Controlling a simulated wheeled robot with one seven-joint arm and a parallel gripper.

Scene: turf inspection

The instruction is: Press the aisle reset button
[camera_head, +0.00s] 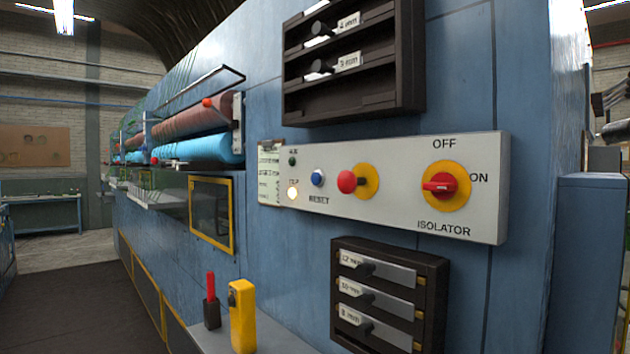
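The blue reset button (318,178) sits on a pale control panel (400,212) on the blue machine side, with the word RESET below it. Nothing covers it. To its left a small lamp (293,194) glows pale yellow under a small red label, and a dark green lamp (292,161) above it looks unlit. To its right is a red mushroom button (347,182) on a yellow disc. Further right is a red rotary isolator (440,186) on a yellow disc, marked OFF and ON, its handle lying roughly level. My gripper is not in view.
A dark rack (402,60) sticks out above the panel, and another with labelled gauges (435,265) below it. A yellow post-like item (242,318) and a red-handled item (211,300) stand on a low ledge. Rollers line the machine at left. Dark floor (65,310) looks clear.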

